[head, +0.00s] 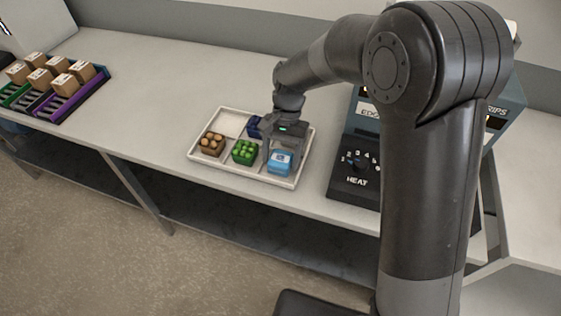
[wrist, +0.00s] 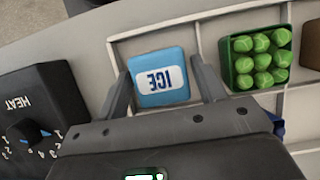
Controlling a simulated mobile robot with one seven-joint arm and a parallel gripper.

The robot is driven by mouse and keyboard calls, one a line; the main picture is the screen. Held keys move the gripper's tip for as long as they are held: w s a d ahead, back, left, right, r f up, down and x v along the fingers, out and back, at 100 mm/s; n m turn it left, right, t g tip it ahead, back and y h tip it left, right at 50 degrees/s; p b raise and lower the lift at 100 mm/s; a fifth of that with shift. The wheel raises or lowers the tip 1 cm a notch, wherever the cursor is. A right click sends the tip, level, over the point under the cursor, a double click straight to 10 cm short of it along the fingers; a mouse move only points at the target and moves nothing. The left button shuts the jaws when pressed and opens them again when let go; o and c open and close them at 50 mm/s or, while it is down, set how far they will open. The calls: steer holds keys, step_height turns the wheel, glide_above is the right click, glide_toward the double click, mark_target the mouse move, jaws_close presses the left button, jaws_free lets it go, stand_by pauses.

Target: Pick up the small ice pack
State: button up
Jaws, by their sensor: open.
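The small ice pack (head: 280,162) is a light blue block with a white label, lying in the front right compartment of a white divided tray (head: 226,171). In the wrist view the ice pack (wrist: 158,77) shows its "ICE" label upside down. My gripper (head: 281,150) is over that compartment. In the wrist view my gripper (wrist: 160,82) is open, with one finger on each side of the ice pack. Small gaps seem to show between the fingers and the pack; I cannot tell whether either finger touches it.
The tray also holds a green box of round green items (head: 244,152), a brown box (head: 212,143) and a dark blue item (head: 254,127). A heat sealer (head: 356,174) with a dial stands close on the right. Cardboard boxes (head: 38,80) sit in coloured racks at far left. The counter between is clear.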

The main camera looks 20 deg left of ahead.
steer(key=shift+s+f, duration=0.15)
steer(key=shift+f, duration=0.2)
steer(key=shift+c, duration=0.3)
steer(key=c, duration=0.7)
steer(key=shift+c, duration=0.2)
steer(key=shift+r, duration=0.1)
